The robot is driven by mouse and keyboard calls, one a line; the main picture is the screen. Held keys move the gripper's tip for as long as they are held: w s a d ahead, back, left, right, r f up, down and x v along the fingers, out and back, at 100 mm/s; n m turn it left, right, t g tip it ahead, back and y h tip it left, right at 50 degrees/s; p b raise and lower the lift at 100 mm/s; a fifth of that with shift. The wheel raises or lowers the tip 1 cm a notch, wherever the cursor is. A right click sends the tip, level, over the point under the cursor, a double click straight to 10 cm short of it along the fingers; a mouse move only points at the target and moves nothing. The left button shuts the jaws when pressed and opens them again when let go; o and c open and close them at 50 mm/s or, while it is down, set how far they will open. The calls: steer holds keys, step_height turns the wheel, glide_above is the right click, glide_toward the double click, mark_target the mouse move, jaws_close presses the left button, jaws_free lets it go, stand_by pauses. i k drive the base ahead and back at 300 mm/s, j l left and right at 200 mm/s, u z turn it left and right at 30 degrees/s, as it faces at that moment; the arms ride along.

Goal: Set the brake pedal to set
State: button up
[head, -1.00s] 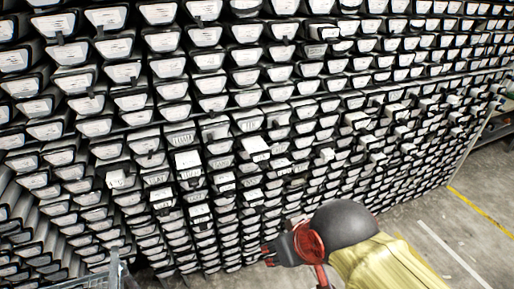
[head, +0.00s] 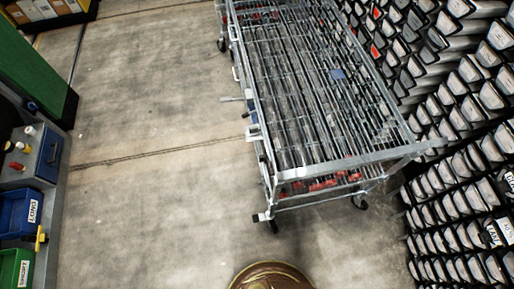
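A long metal wire cart (head: 345,160) on casters stands on the concrete floor in the upper middle of the head view. A front-left caster (head: 272,224) and a front-right caster (head: 359,202) show under its near end. Small pale and blue parts (head: 252,118) stick out from its left side at mid-length. I cannot tell which part, if any, is the brake pedal, or how it is set. My gripper is not in view.
Racks of stacked core liners (head: 465,170) stand close along the cart's right side. At left are a dark bench (head: 52,190), a blue bin (head: 20,213), a green bin (head: 14,268) and a green panel (head: 30,60). The floor (head: 150,190) between bench and cart is clear.

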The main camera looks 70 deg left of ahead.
mark_target(258, 217)
steer(key=u, duration=0.8)
steer(key=k+l+u, duration=0.1)
steer(key=u, duration=1.1)
steer(key=k+j, duration=0.05)
